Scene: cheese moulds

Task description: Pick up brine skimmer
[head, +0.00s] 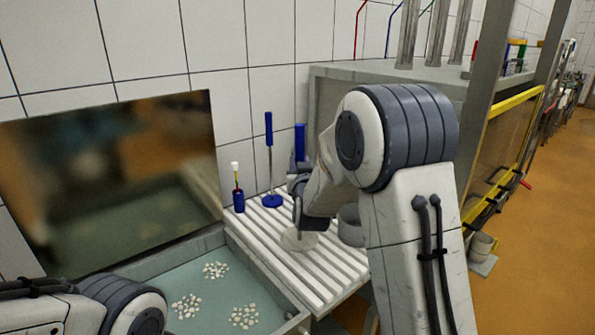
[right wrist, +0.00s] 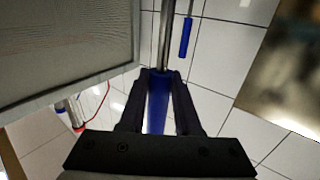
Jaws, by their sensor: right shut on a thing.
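A tool with a blue handle (head: 300,135), which I take for the brine skimmer, stands upright over the white slatted rack. My right gripper (head: 298,187) is at it, partly hidden by my own arm. In the right wrist view, the gripper (right wrist: 160,76) is shut on the blue handle (right wrist: 157,105), and a steel shaft (right wrist: 166,35) runs on from it. A pale round disc (head: 298,241) shows below the gripper at the slats. I cannot tell whether it belongs to the tool or touches the rack. My left gripper is out of view.
A blue-handled tool on a round blue base (head: 271,201) and a small blue bottle with a brush (head: 239,201) stand on the slatted rack (head: 262,240). A basin of liquid (head: 213,290) with white curds lies left. A grey cabinet (head: 330,85) stands close behind right.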

